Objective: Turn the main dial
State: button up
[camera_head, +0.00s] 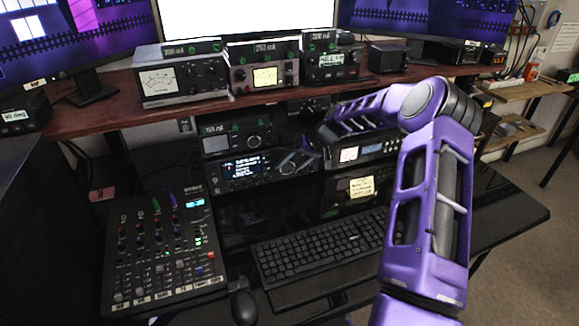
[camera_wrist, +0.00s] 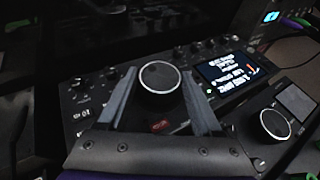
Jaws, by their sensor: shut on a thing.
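The main dial (camera_wrist: 160,80) is a round black knob with a light rim and a grey face, on a black radio with a lit display (camera_wrist: 232,74). In the wrist view the two dark fingers of my gripper (camera_wrist: 160,98) lie on either side of the dial and are shut on it. In the head view the radio (camera_head: 238,170) sits under the wooden shelf, and my gripper (camera_head: 302,158) reaches it from the right. My gripper and the dim light mostly hide the dial there.
Another radio (camera_head: 233,138) with its own knob (camera_wrist: 275,123) sits directly above. A mixer (camera_head: 160,245), a keyboard (camera_head: 320,246) and a mouse (camera_head: 244,306) lie in front. More devices line the shelf (camera_head: 110,112).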

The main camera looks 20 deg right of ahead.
jog(key=shift+y, duration=0.4)
jog(key=o, duration=1.4)
jog(key=v, duration=1.7)
jog(key=shift+s+d+r+p, duration=0.1)
jog(key=shift+d+p, duration=0.05)
jog(key=shift+p, duration=0.2)
